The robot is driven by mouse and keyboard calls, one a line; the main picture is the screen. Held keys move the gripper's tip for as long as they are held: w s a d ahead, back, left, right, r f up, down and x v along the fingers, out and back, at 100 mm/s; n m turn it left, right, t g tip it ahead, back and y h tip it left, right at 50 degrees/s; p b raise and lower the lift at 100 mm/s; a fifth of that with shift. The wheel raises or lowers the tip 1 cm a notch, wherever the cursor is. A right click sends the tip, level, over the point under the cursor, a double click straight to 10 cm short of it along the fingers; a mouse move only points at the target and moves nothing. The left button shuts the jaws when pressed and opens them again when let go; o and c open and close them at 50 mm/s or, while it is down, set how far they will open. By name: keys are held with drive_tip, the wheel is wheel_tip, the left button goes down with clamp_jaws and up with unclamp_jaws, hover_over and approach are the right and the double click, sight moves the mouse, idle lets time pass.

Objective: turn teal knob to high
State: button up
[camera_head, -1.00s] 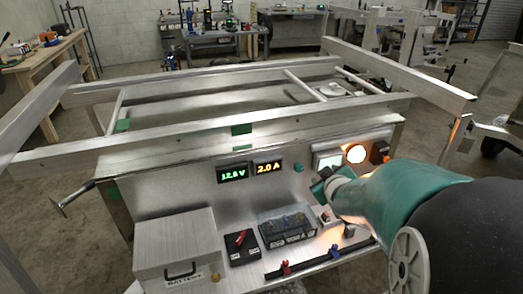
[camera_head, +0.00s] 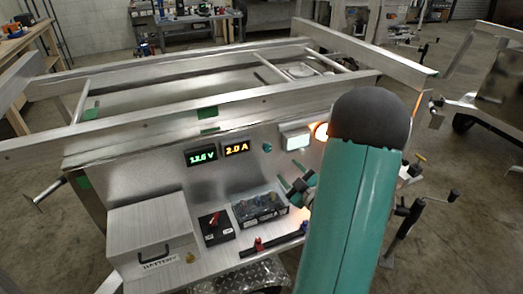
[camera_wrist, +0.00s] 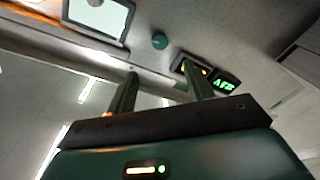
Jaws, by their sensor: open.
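The small round teal knob (camera_head: 267,147) is on the upright aluminium panel, right of the amber 2.0 A display (camera_head: 236,149). In the wrist view the knob (camera_wrist: 159,41) lies beyond the fingertips, between their lines. My gripper (camera_head: 291,177) is below and right of the knob in the head view, in front of the panel. In the wrist view my gripper (camera_wrist: 159,72) has its two green fingers apart with nothing between them. A gap shows between the fingers and the knob. I cannot make out the knob's setting marks.
A green 12.6 V display (camera_head: 200,158) is left of the amber one. A white-lit gauge (camera_head: 296,140) is right of the knob. Below are a battery box (camera_head: 153,227), a black fuse block (camera_head: 216,227) and a clear-covered box (camera_head: 259,208). Trailer rails (camera_head: 190,120) run above the panel.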

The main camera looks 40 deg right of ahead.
sight(269, 149)
drive_tip(key=w+d, duration=0.1)
drive_tip(key=w, duration=0.8)
drive_tip(key=w+d, duration=0.1)
drive_tip(key=w, duration=0.3)
drive_tip(key=shift+w+d+f, duration=0.1)
drive_tip(key=shift+w+d, duration=0.15)
drive_tip(key=shift+d, duration=0.1)
drive_tip(key=shift+c, duration=0.2)
drive_tip(key=c, duration=0.9)
